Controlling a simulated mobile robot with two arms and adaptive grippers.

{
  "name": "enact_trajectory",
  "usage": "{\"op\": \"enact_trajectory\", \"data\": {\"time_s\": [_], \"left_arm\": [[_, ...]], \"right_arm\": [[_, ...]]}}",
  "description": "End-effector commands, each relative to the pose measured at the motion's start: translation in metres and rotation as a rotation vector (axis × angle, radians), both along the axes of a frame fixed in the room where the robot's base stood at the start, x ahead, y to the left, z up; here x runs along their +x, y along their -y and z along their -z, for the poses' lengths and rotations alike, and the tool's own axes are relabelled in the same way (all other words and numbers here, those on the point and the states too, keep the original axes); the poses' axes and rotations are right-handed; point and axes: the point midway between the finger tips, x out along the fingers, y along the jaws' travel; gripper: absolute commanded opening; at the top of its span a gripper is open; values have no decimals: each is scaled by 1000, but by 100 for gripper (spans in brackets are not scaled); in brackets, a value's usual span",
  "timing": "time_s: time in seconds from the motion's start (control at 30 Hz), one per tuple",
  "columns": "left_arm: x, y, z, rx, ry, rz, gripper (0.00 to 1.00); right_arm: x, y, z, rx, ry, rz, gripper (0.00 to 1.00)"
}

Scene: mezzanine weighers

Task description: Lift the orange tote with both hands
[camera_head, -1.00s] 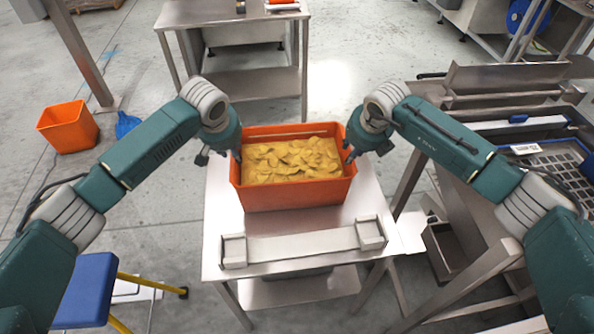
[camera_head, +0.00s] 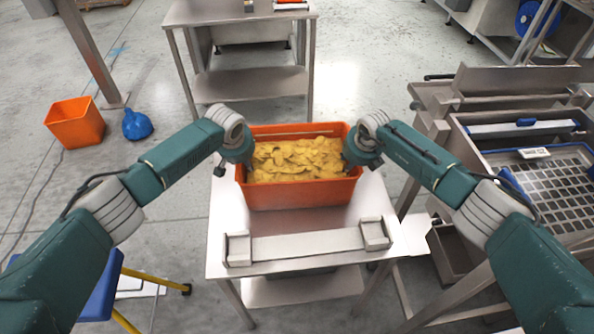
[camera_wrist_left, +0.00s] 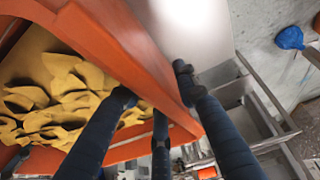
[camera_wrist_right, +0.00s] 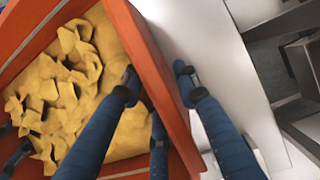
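The orange tote (camera_head: 305,194), full of yellow chip-like pieces (camera_head: 298,160), rests on a steel table. My left gripper (camera_head: 243,163) is at its left wall and my right gripper (camera_head: 352,160) at its right wall. In the left wrist view, the fingers of the left gripper (camera_wrist_left: 155,88) stand apart astride the tote wall (camera_wrist_left: 125,45), one inside above the pieces and one outside. In the right wrist view, the right gripper (camera_wrist_right: 157,80) straddles the opposite wall (camera_wrist_right: 145,50) the same way. Firm finger contact with the walls cannot be made out.
The steel table (camera_head: 225,215) has a low bracketed bar (camera_head: 305,245) in front of the tote. A second steel table (camera_head: 250,85) stands behind. A steel machine with a grid tray (camera_head: 555,185) is at right. An orange bin (camera_head: 75,125) and blue object (camera_head: 137,124) are on the left floor.

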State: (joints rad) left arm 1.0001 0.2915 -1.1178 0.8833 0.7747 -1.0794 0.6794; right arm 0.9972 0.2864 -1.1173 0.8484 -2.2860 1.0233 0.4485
Motion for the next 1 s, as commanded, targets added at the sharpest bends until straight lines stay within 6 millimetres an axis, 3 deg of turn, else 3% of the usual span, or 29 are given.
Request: {"op": "enact_trajectory", "data": {"time_s": [0.37, 0.53, 1.0], "left_arm": [[2, -1, 3, 1, 1, -1, 30], [2, 0, 3, 1, 1, 0, 0], [2, 2, 1, -1, 3, 2, 0]], "right_arm": [[1, 0, 4, 0, 0, 0, 30], [1, 0, 3, 0, 0, 0, 0], [3, -3, -1, 2, 6, -5, 0]]}}
